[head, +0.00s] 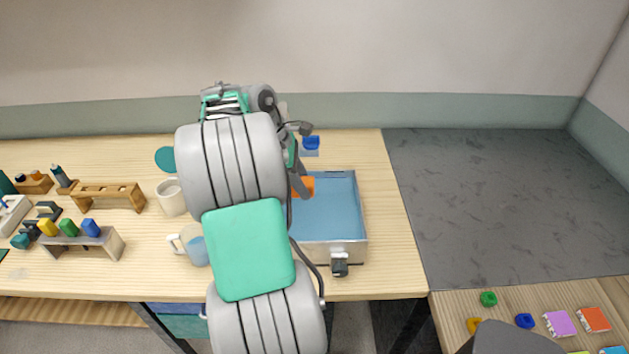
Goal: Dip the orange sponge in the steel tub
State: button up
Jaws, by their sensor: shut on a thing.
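The steel tub (349,251) stands on the table right of my arm, filled with blue liquid, with a dark tap on its front wall. The orange sponge (307,184) shows as a small orange patch at the tub's upper left part. My gripper (301,187) is over the tub's left side, shut on the orange sponge. My arm hides part of the sponge and the tub's left wall. I cannot tell whether the sponge touches the liquid.
A blue item (311,143) lies behind the tub. Wooden racks (107,195) stand farther left. The table (388,200) is clear right of the tub.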

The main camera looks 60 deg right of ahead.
aim_at(313, 180)
jog(key=b+x, duration=0.3)
jog(key=x, duration=0.2)
jog(key=w+b+x, duration=0.1)
jog(key=b+x, duration=0.3)
jog(key=x, duration=0.1)
jog(key=w+f+b+x, duration=0.1)
jog(key=b+x, duration=0.2)
jog(key=x, duration=0.2)
jog(key=shift+w+a+b, duration=0.25)
jog(key=shift+a+b, duration=0.1)
jog(key=shift+b, duration=0.05)
dwell(1.1)
notch_tip(313, 180, up, 11)
jog(key=p, duration=1.3)
jog(key=shift+p, duration=0.4)
notch_tip(313, 180, up, 4)
jog(key=p, duration=0.4)
jog(key=shift+f, duration=0.25)
jog(key=shift+r, duration=0.8)
